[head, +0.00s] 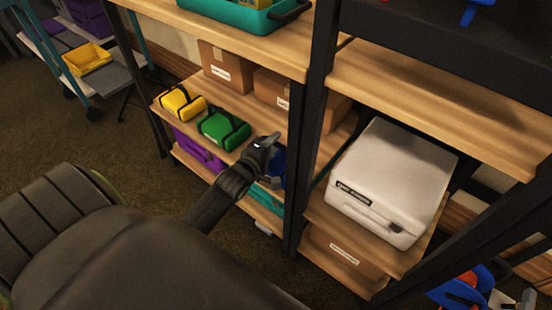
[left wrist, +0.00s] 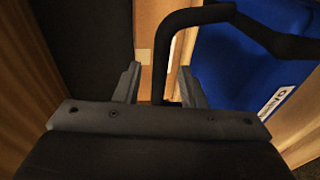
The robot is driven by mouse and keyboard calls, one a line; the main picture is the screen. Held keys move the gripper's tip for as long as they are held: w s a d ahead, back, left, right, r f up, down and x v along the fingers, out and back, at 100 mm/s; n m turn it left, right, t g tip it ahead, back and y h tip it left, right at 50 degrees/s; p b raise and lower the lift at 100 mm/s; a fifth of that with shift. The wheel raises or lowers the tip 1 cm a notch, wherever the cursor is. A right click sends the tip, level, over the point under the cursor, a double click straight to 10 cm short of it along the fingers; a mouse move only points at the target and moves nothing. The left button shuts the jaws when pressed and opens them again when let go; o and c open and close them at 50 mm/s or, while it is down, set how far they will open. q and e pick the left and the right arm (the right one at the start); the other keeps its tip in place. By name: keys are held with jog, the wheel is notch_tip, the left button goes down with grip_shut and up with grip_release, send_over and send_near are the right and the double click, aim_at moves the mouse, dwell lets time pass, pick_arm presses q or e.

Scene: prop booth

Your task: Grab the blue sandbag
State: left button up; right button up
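The blue sandbag (head: 279,166) sits on the middle shelf, mostly hidden behind my left gripper (head: 266,145) in the head view. In the left wrist view the blue sandbag (left wrist: 245,65) fills the upper right, with a white label and a black handle (left wrist: 205,17). My left gripper (left wrist: 160,70) is open, its two fingers apart. One leg of the handle runs down between the fingers, with a gap visible on both sides. My right gripper is not in view.
A green bag (head: 223,129) and a yellow bag (head: 182,103) stand left on the same shelf, with cardboard boxes (head: 219,68) behind. A black rack post (head: 307,150) rises just right of my gripper. A white case (head: 390,180) lies beyond it.

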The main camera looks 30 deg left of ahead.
pick_arm(q)
jog(key=shift+w, duration=0.35)
grip_shut()
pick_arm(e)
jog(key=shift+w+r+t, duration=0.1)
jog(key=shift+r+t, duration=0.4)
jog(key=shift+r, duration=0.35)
pick_arm(q)
jog(key=shift+f, duration=0.1)
jog(key=shift+r, duration=0.25)
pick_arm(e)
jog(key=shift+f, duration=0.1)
